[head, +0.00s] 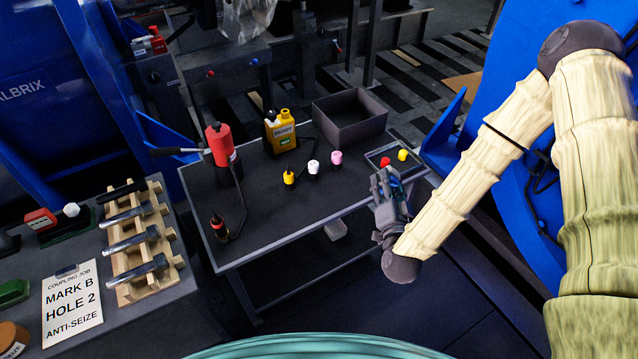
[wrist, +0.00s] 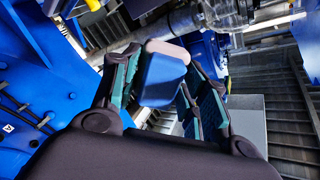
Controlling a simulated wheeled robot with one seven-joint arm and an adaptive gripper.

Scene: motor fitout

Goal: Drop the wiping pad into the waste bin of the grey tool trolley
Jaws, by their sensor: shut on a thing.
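My gripper (head: 388,180) is over the right edge of the grey tool trolley (head: 280,222), beside a small tray. In the wrist view my gripper (wrist: 165,85) is shut on the wiping pad (wrist: 162,80), a blue block with a pale pink edge. In the head view only a bit of blue shows between the fingers. An open dark grey box (head: 350,130), which looks like the waste bin, stands on the trolley's back right corner, behind and left of my gripper. It looks empty; part of its floor is hidden.
The small tray (head: 372,158) holds a red cap (head: 385,162) and a yellow cap (head: 403,155). On the trolley stand several small bottles, a yellow device (head: 284,132) marked READY and a red cylinder pump (head: 221,145). A bench with wrenches (head: 137,270) is at left; blue machinery is at right.

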